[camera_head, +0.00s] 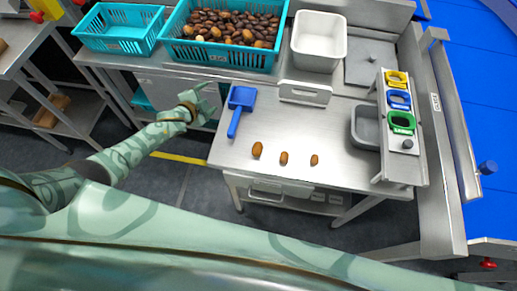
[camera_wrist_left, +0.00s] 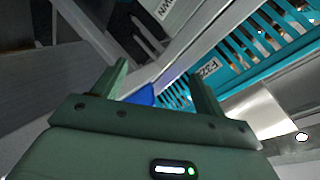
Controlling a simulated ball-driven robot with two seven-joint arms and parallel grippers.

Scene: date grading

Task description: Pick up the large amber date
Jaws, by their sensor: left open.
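Three dates lie apart in a row on the steel table (camera_head: 225,155) near its front edge. The left one (camera_head: 257,149) is the largest and amber-brown. The middle date (camera_head: 284,157) is smaller and the right date (camera_head: 314,160) is the smallest. My left gripper (camera_head: 206,91) is open and empty by the table's left edge, well behind and left of the large date. In the left wrist view its two fingers (camera_wrist_left: 157,72) stand apart with no date between them. No single date can be made out there. My right gripper is not in view.
A blue scoop (camera_head: 239,108) lies between my left gripper and the dates. A teal crate full of dates (camera_head: 222,58), an emptier teal crate (camera_head: 120,45) and a white bin (camera_head: 318,42) stand behind. A grey tray (camera_head: 366,127) and a rack with coloured rings (camera_head: 402,122) are at right.

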